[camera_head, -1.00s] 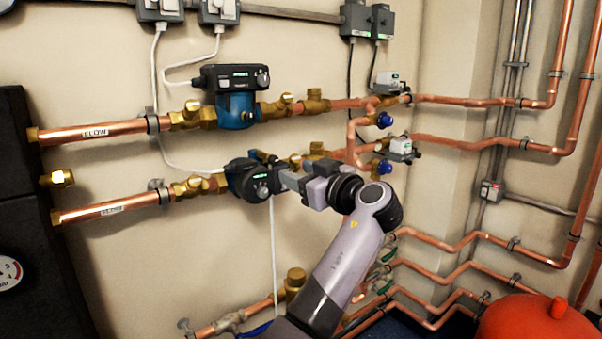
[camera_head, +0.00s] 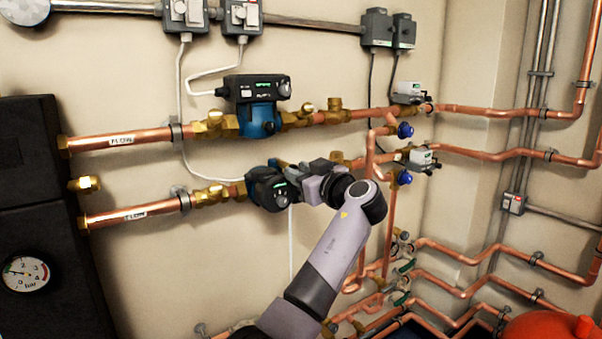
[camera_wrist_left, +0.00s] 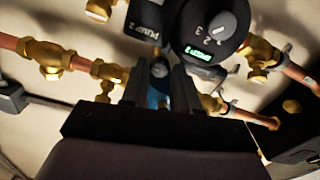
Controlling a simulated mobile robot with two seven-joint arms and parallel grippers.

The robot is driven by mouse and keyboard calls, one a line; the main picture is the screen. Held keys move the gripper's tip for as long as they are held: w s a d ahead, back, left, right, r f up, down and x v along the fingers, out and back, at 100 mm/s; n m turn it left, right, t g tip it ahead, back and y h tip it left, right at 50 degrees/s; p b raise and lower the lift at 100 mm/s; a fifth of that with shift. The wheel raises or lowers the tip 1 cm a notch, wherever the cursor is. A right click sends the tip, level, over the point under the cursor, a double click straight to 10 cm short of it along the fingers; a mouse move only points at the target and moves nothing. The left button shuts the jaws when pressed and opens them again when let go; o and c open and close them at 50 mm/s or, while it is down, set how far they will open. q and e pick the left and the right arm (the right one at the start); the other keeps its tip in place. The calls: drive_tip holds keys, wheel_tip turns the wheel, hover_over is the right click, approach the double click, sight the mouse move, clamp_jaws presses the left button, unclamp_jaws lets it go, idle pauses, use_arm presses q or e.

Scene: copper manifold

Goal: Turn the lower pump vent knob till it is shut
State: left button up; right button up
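The lower pump (camera_head: 262,191) has a black round head and sits on the lower copper flow pipe. In the left wrist view its dark face (camera_wrist_left: 208,30) shows upside down, with a green display, a grey dial and a "PUMP 2" label. My left gripper (camera_head: 290,180) is at the pump's right side. In the left wrist view the gripper's two dark fingers (camera_wrist_left: 160,75) stand apart in front of the blue pump body (camera_wrist_left: 153,97). A small greyish round part, perhaps the vent knob (camera_wrist_left: 160,68), shows between the fingertips; I cannot tell whether they touch it. My right gripper is out of view.
The upper pump (camera_head: 258,110) sits on the pipe above. Brass valves, blue-capped fittings (camera_head: 404,130) and actuators (camera_head: 422,158) are close on the right. A black cabinet with a gauge (camera_head: 25,273) stands left. A red vessel (camera_head: 550,328) is at lower right.

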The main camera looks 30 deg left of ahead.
use_arm(q)
clamp_jaws()
use_arm(e)
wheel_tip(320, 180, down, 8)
drive_tip(key=b, duration=0.8)
use_arm(q)
drive_tip(key=n+b, duration=0.5)
drive_tip(key=n, duration=1.3)
drive_tip(key=shift+f+b, duration=0.15)
drive_tip(key=shift+b, duration=0.2)
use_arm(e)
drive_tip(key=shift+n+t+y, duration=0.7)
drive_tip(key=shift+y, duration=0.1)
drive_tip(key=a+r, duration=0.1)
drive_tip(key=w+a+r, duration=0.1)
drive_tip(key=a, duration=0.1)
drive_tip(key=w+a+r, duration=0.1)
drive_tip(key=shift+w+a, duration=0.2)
use_arm(q)
drive_tip(key=shift+n, duration=0.3)
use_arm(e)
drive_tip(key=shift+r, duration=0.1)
